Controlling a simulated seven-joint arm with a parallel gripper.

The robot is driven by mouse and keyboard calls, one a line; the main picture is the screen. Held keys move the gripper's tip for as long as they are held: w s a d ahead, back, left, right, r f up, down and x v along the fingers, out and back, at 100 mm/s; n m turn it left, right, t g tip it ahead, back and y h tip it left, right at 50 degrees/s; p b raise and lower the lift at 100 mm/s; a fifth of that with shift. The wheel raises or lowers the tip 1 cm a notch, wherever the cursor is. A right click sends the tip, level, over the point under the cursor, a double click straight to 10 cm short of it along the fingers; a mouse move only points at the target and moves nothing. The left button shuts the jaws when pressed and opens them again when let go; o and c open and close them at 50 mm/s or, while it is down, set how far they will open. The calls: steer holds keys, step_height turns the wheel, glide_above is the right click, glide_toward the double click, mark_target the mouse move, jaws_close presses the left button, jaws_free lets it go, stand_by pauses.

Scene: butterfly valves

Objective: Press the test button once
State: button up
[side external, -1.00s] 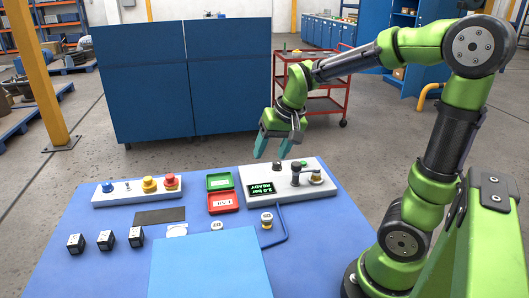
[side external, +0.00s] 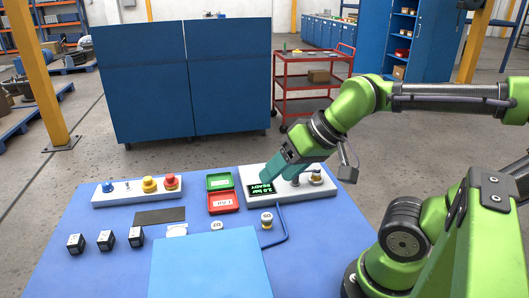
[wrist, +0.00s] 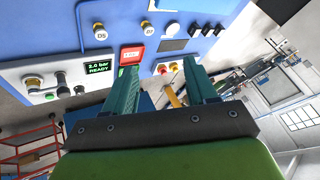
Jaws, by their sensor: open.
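A white test panel (side external: 328,187) lies at the back right of the blue table. Its display (side external: 262,188) reads "2.0 bar READY" in green. In the wrist view, a green button (wrist: 49,97) and a dark round button (wrist: 79,90) sit on this panel, beside a black fitting (wrist: 62,84); no label on either button is legible. My gripper (side external: 280,172) is open and empty above the panel's left part, tilted down to the left. It hides both buttons in the side view. In the wrist view, my gripper (wrist: 160,67) has spread fingers; the panel is to their left.
A brass fitting (side external: 316,177) stands on the panel. Green (side external: 219,181) and red (side external: 223,201) trays lie left of it. A second white panel (side external: 117,197) carries blue, yellow and red buttons. Small black blocks (side external: 107,240) stand at the left.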

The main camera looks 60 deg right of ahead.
jaws_close()
stand_by(1.5)
